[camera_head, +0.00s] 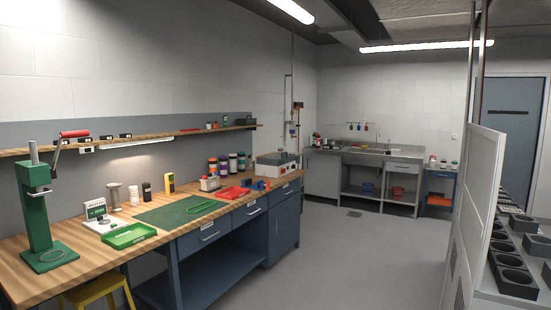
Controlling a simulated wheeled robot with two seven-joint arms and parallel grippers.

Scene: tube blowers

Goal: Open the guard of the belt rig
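A low boxy machine (277,164) with a pale body and a darker top stands at the far right end of the wooden workbench. It may be the belt rig, but it is too small here to tell, and I cannot make out whether a guard on it is open or shut. Neither of my grippers is in view.
The workbench (95,254) runs along the left wall with a green press (40,215), a green mat (180,213) and a green tray (129,236). A yellow stool (95,292) stands below. Grey floor (340,255) is clear; a panel (474,215) and black holders (515,283) are right.

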